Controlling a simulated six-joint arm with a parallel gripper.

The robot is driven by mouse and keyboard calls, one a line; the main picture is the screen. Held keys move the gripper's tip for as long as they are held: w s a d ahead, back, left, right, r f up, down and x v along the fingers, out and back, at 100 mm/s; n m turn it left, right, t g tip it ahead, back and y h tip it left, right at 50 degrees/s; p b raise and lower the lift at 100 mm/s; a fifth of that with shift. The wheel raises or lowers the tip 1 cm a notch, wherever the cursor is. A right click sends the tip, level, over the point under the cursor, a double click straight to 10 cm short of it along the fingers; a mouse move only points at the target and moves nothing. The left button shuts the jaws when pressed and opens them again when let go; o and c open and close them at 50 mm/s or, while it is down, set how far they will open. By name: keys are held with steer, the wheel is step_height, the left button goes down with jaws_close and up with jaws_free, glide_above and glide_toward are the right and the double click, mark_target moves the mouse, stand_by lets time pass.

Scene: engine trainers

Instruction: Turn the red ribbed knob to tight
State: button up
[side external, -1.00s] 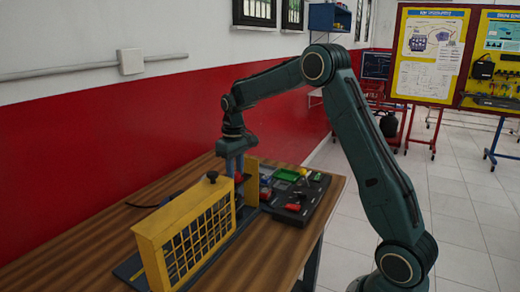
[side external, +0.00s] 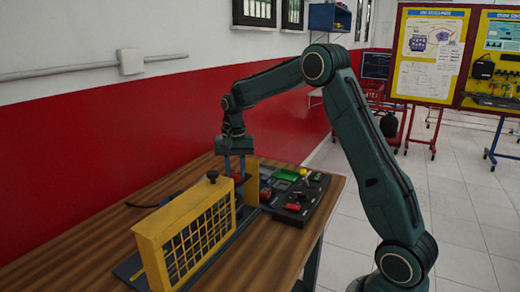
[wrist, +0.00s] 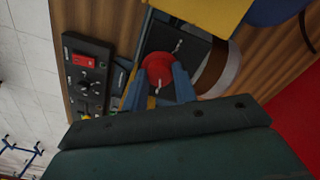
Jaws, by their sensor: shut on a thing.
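The red ribbed knob (wrist: 158,68) shows in the wrist view between the two blue-grey fingers of my gripper (wrist: 159,86), which is shut on it. A short pale mark lies on the knob's near side, and another pale mark (wrist: 178,46) is on the dark plate beyond it. In the side view my gripper (side external: 236,172) points down behind the yellow grille housing, with its two fingers side by side. The knob is mostly hidden there by the fingers and the yellow parts.
A dark control panel (side external: 316,203) with switches lies to the right. The wooden table (side external: 90,238) is clear at left, beside the red wall.

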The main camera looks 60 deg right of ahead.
mark_target(235, 173)
steer(key=shift+r+m, duration=0.1)
steer(key=shift+m, duration=0.4)
steer(key=o, duration=1)
step_height(235, 173, up, 14)
steer(key=shift+f, duration=0.1)
stand_by(0.5)
